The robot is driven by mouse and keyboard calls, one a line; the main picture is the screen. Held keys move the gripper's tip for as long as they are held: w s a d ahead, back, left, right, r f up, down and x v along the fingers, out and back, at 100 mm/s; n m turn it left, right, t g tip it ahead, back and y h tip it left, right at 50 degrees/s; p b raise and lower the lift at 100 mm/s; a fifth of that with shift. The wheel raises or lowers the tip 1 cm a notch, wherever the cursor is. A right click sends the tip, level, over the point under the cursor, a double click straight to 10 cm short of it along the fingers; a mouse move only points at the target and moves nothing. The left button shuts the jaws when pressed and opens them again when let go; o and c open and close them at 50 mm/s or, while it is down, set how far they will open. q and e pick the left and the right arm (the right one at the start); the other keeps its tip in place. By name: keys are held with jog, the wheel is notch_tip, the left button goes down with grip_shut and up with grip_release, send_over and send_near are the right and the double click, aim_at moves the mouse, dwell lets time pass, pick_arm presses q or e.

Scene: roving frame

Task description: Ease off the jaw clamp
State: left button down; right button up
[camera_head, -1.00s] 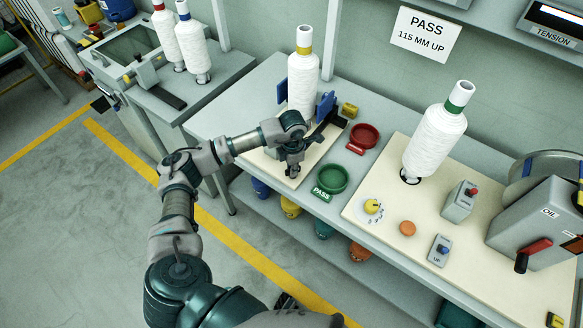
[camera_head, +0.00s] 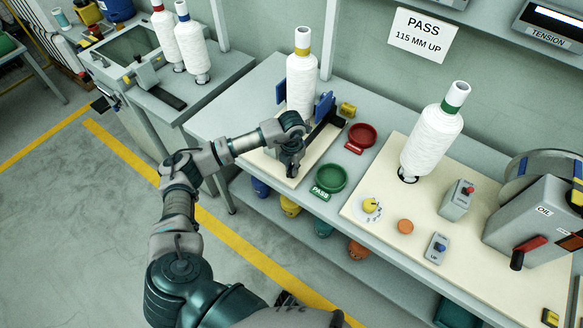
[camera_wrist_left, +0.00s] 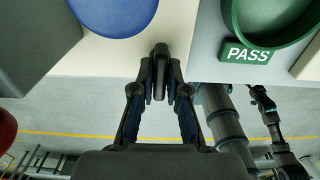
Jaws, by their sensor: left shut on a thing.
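The jaw clamp (camera_head: 326,107) has blue jaws on either side of a white thread cone (camera_head: 302,90) with a yellow band. The cone stands upright on a cream board (camera_head: 270,156). My left gripper (camera_head: 291,170) is at the front of the clamp, above the board's front edge. In the left wrist view its fingers (camera_wrist_left: 160,92) are shut on a dark upright handle (camera_wrist_left: 160,60). The clamp's handle is mostly hidden by the gripper in the head view. A blue round part (camera_wrist_left: 115,12) shows beyond it. My right gripper does not show clearly.
A green PASS dish (camera_head: 331,179) sits close right of my gripper, with a red dish (camera_head: 362,135) behind it. Further right, another cream board holds a green-banded cone (camera_head: 433,135), a yellow knob (camera_head: 371,205) and switch boxes. Floor space is free at front left.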

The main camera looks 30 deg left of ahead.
pick_arm(q)
jog(key=shift+w+a+r, duration=0.1)
jog(key=shift+w+r, duration=0.15)
jog(key=c, duration=1.4)
grip_release()
jog(key=shift+o, duration=1.1)
jog(key=shift+f, duration=0.2)
notch_tip(320, 180, up, 12)
jog(key=shift+f, duration=0.1)
